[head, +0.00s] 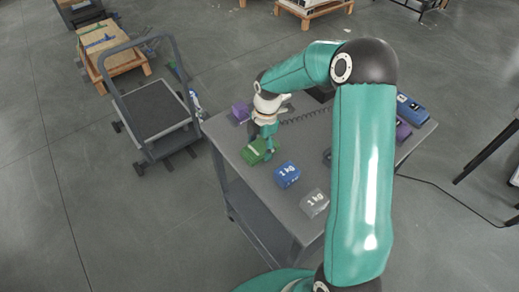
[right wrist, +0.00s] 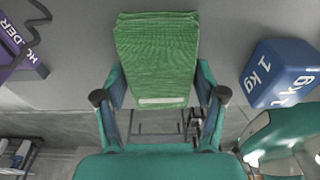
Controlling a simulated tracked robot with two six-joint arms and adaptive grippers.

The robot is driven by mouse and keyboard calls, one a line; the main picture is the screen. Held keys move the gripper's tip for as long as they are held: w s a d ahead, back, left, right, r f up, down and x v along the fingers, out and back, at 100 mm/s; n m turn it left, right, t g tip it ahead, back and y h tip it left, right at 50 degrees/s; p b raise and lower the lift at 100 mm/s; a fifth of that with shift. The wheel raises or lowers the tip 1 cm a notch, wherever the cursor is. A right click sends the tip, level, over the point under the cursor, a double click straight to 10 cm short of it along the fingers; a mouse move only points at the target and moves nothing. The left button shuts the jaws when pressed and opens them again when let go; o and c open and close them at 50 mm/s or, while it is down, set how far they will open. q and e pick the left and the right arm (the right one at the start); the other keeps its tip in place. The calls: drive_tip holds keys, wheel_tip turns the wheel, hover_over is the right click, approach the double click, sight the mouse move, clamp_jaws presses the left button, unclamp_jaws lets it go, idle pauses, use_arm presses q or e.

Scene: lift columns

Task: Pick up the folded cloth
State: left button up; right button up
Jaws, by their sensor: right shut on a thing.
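The folded cloth (head: 255,155) is a green block-like bundle near the left edge of the grey table (head: 240,135). In the right wrist view the cloth (right wrist: 157,50) shows ribbed layers and a pale label at its near end. My right gripper (head: 266,143) reaches down over the cloth from above. Its two fingers (right wrist: 160,88) stand on either side of the near end and are shut on it. I cannot tell whether the cloth touches the table. My left gripper is not in view.
A blue 1 kg cube (head: 287,174) and a grey 1 kg weight (head: 314,203) stand right of the cloth. A purple box (head: 241,112) is behind it. A coiled cable (head: 305,115) and a blue device (head: 412,109) lie farther right. A platform trolley (head: 155,108) stands left.

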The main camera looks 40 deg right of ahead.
sight(260, 146)
drive_tip(key=shift+r, duration=0.15)
wheel_tip(260, 146, up, 20)
idle(0.8)
